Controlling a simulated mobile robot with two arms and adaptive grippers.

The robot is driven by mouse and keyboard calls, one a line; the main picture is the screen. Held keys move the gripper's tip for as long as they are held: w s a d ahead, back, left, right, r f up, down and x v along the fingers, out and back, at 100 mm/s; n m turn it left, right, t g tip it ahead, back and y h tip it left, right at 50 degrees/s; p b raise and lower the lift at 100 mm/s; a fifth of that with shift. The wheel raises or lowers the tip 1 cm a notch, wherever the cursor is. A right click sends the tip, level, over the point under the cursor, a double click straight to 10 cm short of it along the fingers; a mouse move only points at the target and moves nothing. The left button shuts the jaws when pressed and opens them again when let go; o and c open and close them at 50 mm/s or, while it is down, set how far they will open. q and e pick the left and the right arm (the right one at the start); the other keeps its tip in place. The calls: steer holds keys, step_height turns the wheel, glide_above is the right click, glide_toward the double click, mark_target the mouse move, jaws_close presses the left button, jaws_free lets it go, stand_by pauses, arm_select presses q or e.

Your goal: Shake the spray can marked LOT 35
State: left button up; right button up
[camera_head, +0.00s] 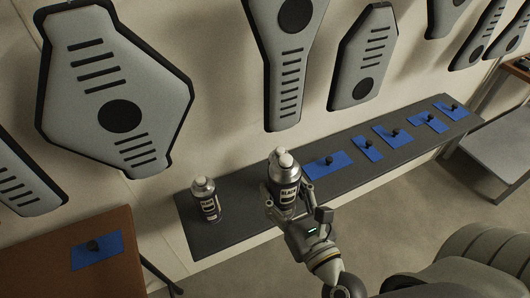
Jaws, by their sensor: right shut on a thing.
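Two silver spray cans with white caps and black labels are in the head view. One spray can (284,172) is upright in my right gripper (284,198), whose fingers are closed around its lower part. Its label reads "BLACK". The other spray can (206,200) stands upright on the left part of the dark bench (240,222), apart from the gripper. I cannot read a lot number on either can. I cannot tell whether the held can touches the bench. My left gripper is not in view.
Several blue pads (328,166) with small black knobs lie along the bench to the right. A brown table (60,272) at lower left holds another blue pad (98,250). Grey panels (115,90) hang on the wall behind. A grey table (490,150) stands at right.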

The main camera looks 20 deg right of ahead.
stand_by(0.3)
step_height(320, 180, down, 9)
steer(key=shift+r, duration=4.6)
steer(key=shift+a+f, duration=0.1)
steer(key=shift+f, duration=0.1)
step_height(320, 180, down, 9)
steer(key=shift+r, duration=4.75)
steer(key=shift+f, duration=0.1)
